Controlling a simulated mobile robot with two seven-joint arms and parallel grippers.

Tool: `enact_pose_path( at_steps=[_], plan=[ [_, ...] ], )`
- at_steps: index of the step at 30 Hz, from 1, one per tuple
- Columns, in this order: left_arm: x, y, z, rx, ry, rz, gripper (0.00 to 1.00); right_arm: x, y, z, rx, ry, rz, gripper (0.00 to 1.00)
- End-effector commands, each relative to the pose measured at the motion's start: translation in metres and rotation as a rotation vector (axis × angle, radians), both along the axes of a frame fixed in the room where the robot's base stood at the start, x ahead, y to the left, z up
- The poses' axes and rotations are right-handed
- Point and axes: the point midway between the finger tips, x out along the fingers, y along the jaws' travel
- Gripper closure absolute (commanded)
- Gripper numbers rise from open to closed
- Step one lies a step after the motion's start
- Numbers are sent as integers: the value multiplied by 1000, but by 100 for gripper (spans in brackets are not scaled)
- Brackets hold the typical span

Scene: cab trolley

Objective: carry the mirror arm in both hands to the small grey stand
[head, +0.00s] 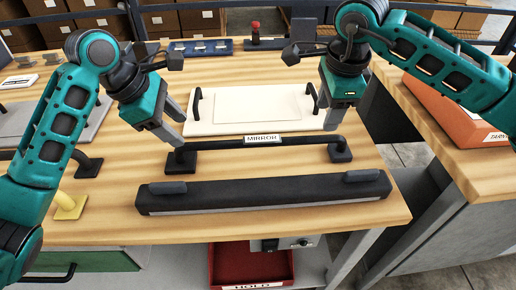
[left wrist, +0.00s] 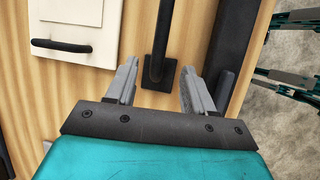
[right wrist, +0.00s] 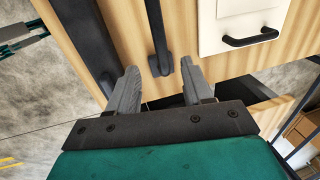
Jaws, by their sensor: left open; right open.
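The mirror arm (head: 215,145) is a black bar with a square foot at each end and a white "MIRROR" label, lying on the wooden table. My left gripper (head: 176,138) is open near its left end. In the left wrist view the bar's foot (left wrist: 160,86) shows between and beyond the fingertips (left wrist: 158,82). My right gripper (head: 334,122) is open near the right end. In the right wrist view the other foot (right wrist: 160,66) lies just beyond the fingertips (right wrist: 161,82). Neither gripper visibly holds the bar. I cannot pick out the small grey stand.
A long dark bar (head: 260,194) lies in front of the mirror arm. A cream panel with black handles (head: 205,126) lies behind it. A grey panel (head: 14,122) and a yellow piece (head: 70,208) are at left. A second table holds an orange, labelled item (head: 450,118) at right.

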Motion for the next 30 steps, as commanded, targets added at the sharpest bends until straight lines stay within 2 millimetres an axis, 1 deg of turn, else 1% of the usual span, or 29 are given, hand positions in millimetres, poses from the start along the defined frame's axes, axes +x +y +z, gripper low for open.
enact_pose_path(
  at_steps=[1,9,15,21,30],
  plan=[
    [1,-4,-9,1,4,0,47,1,0,-11,-1,5,1,50],
    [11,-24,-57,0,4,-1,47,11,0,-63,0,4,1,50],
    [16,-35,-84,0,3,0,47,17,1,-91,1,3,0,50],
    [19,-40,-96,0,0,0,47,20,0,-104,1,1,0,50],
    [20,-41,-98,0,0,0,47,21,1,-106,1,1,1,50]
  ],
)
